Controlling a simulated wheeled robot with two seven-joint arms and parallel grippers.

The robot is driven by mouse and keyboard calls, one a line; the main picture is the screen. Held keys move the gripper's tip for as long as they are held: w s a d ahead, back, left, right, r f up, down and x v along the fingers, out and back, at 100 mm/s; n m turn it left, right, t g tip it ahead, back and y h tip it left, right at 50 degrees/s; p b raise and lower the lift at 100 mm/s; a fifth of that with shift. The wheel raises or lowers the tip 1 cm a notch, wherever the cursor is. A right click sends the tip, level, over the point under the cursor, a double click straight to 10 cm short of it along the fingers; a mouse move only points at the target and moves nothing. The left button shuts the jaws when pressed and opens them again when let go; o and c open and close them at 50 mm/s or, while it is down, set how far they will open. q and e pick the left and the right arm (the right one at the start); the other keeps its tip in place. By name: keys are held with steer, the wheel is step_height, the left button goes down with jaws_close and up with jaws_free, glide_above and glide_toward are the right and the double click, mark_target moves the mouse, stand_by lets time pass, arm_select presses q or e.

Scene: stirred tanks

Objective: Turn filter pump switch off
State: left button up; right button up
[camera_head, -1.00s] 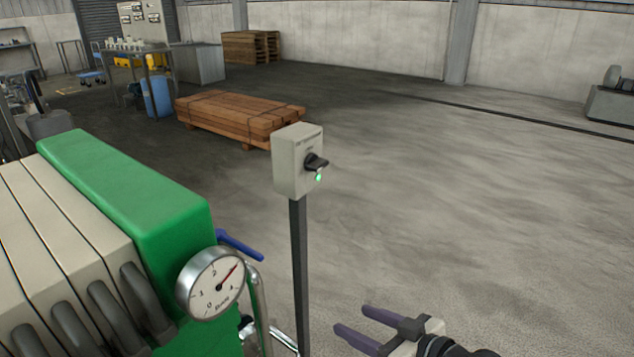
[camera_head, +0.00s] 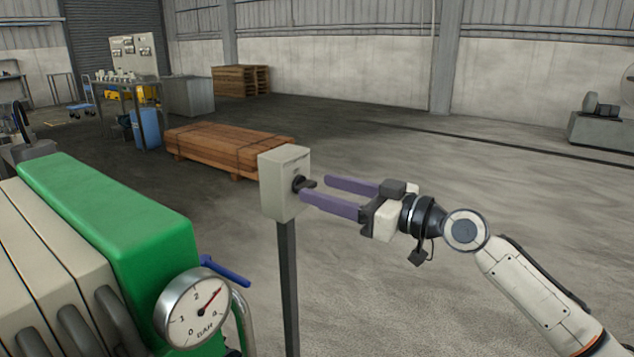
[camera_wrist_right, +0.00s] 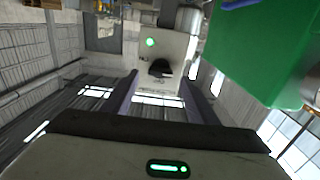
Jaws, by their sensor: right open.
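The filter pump switch is a grey box (camera_head: 272,205) on a dark post, with a black rotary knob (camera_head: 303,184) on its right-hand face. My right gripper (camera_head: 314,188) is open, its two purple fingers pointing at the box with the tips close to the knob. In the right wrist view the box (camera_wrist_right: 176,48) stands ahead between the fingers, with the black knob (camera_wrist_right: 160,69) between them and a lit green lamp (camera_wrist_right: 151,42) on the face. Whether a fingertip touches the knob I cannot tell. The lamp is hidden in the head view. My left gripper is not in view.
A green and beige filter press (camera_head: 120,215) with a round pressure gauge (camera_head: 193,308) and blue lever handle (camera_head: 225,271) stands left of the post. A strapped timber stack (camera_head: 225,148) lies behind. Open floor spreads to the right.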

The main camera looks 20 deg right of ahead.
mark_target(305, 186)
steer(key=shift+x, duration=1)
steer(key=shift+w+a, duration=0.2)
steer(key=shift+w, duration=0.05)
steer(key=c, duration=1.1)
steer(key=shift+o, duration=0.2)
